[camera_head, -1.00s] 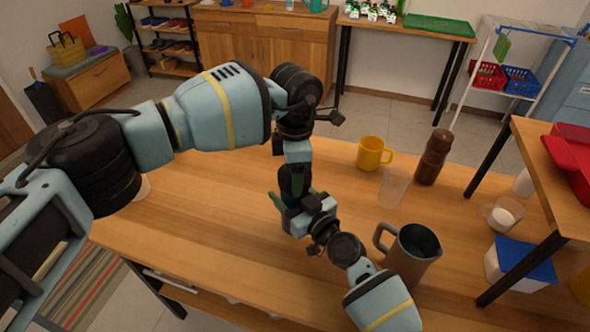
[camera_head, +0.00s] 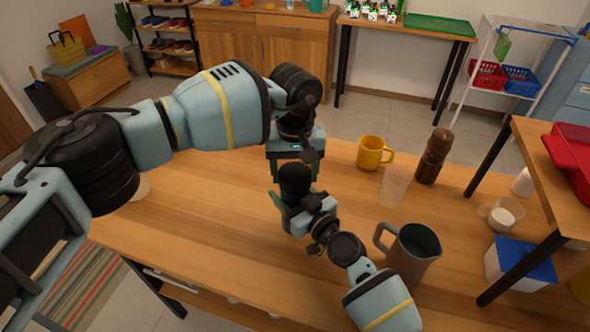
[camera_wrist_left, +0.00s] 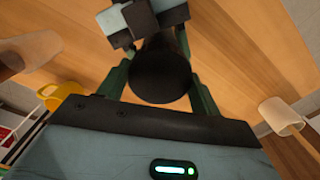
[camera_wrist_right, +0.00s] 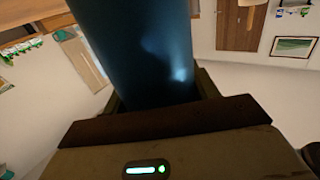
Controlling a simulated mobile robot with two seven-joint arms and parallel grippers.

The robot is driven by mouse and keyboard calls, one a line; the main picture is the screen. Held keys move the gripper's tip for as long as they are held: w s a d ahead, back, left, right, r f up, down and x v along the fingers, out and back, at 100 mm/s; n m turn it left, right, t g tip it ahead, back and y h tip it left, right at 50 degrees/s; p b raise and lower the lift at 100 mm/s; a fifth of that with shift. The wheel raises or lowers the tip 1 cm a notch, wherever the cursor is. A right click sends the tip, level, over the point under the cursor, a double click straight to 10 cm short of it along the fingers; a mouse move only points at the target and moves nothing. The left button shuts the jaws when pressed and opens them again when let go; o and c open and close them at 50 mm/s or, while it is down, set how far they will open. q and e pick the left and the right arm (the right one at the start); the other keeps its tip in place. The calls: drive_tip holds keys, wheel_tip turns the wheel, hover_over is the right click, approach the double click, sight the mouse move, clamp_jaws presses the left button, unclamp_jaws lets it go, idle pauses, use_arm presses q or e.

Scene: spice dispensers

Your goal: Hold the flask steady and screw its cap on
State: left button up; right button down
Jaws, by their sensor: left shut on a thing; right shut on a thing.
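The flask's round black cap (camera_head: 294,178) shows in the head view above the middle of the table. In the left wrist view the cap (camera_wrist_left: 161,76) is a dark disc between the green fingers of my left gripper (camera_wrist_left: 163,70), shut on it. My right gripper (camera_head: 292,206) is shut around the flask below the cap. In the right wrist view the flask (camera_wrist_right: 140,50) is a dark blue, shiny cylinder between its fingers. The flask's lower part is hidden by my right gripper in the head view. The seam between cap and flask cannot be made out.
A grey-brown pitcher (camera_head: 413,254) stands close to my right arm. A yellow mug (camera_head: 372,153), a clear cup (camera_head: 394,187) and a brown bottle (camera_head: 435,156) stand at the back right. A blue-lidded box (camera_head: 520,264) is at the right. The table's left side is clear.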

use_arm(q)
drive_tip(key=m, duration=0.5)
drive_tip(key=shift+r, duration=0.1)
drive_tip(key=m, duration=0.4)
drive_tip(key=o, duration=1)
drive_tip(key=shift+c, duration=0.2)
drive_tip(key=shift+r, duration=2.2)
drive_tip(key=shift+n, duration=0.3)
drive_tip(key=shift+c, duration=0.4)
